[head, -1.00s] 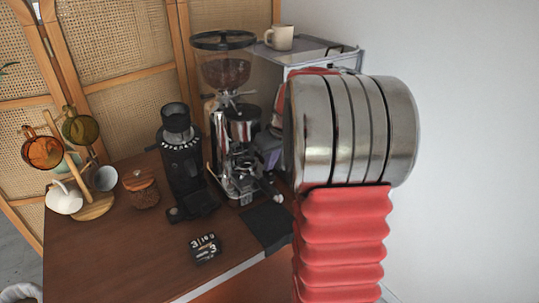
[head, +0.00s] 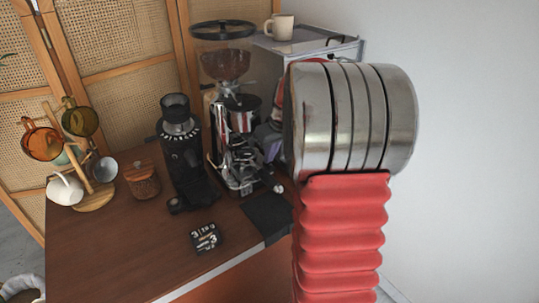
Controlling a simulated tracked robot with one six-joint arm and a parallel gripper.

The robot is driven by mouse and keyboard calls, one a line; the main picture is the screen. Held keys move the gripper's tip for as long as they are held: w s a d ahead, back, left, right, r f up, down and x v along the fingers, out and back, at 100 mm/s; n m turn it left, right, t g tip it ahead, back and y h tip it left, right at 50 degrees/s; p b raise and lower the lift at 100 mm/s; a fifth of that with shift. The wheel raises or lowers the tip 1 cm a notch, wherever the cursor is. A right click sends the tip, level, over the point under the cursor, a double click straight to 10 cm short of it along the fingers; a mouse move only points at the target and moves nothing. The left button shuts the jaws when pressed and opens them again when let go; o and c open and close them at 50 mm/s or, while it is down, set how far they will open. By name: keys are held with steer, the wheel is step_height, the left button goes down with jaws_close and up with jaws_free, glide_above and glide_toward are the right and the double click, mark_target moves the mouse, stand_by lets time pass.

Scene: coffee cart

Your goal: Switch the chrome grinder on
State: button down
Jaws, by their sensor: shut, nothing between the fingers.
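The chrome grinder (head: 218,122) stands at the back of the wooden counter, in the middle of the head view. It has a clear hopper with a dark lid and beans inside, a shiny body, and a fork and spout low at the front. Its switch cannot be made out. My arm's large metal joint and red ribbed sleeve fill the picture to the right of the grinder. My gripper cannot be made out; the arm hides the area behind it.
A black grinder (head: 183,155) stands close left of the chrome one. A dark mat (head: 267,218) and a small black scale (head: 205,238) lie in front. A wooden-lidded jar (head: 142,182) and a mug tree (head: 95,200) stand left. A cream mug (head: 279,27) sits on the machine behind.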

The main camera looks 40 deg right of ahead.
steer(key=shift+s+a+f, duration=0.15)
steer(key=shift+s+f, duration=0.3)
steer(key=shift+s, duration=0.4)
